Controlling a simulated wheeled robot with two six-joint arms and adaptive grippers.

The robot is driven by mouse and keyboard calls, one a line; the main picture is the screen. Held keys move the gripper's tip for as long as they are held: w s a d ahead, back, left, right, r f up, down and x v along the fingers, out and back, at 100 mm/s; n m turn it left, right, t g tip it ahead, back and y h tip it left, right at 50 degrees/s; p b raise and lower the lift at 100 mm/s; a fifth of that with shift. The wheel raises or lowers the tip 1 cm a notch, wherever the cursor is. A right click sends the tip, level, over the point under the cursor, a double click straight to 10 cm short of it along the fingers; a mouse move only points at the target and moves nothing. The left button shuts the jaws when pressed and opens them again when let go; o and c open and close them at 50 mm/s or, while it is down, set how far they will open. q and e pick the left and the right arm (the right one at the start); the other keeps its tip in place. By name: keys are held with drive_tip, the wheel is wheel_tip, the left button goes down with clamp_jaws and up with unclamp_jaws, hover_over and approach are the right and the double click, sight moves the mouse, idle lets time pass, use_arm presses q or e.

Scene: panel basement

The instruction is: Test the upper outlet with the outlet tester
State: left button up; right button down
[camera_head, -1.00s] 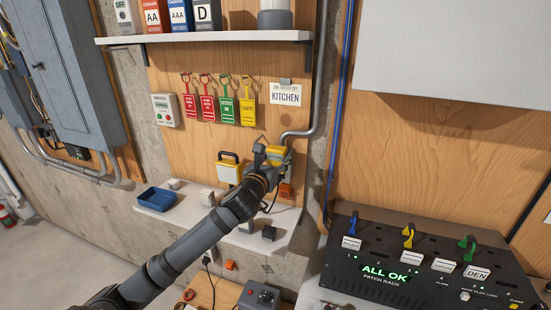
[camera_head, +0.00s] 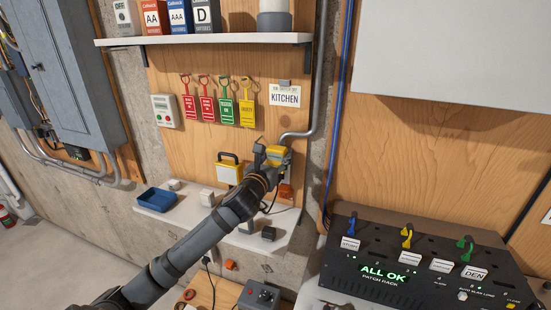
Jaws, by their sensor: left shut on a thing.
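My left gripper (camera_head: 268,162) is at the wooden panel, below the KITCHEN sign (camera_head: 285,95). It is shut on a small yellow thing, likely the outlet tester (camera_head: 277,153), which shows at the gripper's tip close to the panel. The upper outlet is not visible; the gripper and the tester cover that spot. I cannot tell whether the tester is plugged in or only near the panel. An orange piece (camera_head: 286,190) shows on the panel just below the gripper. My right gripper is not in view.
A yellow work light (camera_head: 229,172) stands just left of the gripper. Several coloured tags (camera_head: 227,107) hang above. A lower ledge holds a blue tray (camera_head: 157,199) and small boxes. The patch rack (camera_head: 420,265) reading ALL OK stands at right.

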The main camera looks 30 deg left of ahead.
sight(273, 158)
use_arm(q)
drive_tip(key=shift+w+p, duration=0.2)
drive_tip(key=shift+p, duration=0.4)
idle(1.1)
drive_tip(key=o, duration=1.3)
drive_tip(key=shift+c, duration=0.2)
drive_tip(key=shift+s, duration=0.1)
drive_tip(key=shift+s, duration=0.35)
drive_tip(key=v, duration=0.5)
drive_tip(key=shift+s, duration=0.4)
drive_tip(key=shift+s+d, duration=0.3)
drive_tip(key=shift+s, duration=0.1)
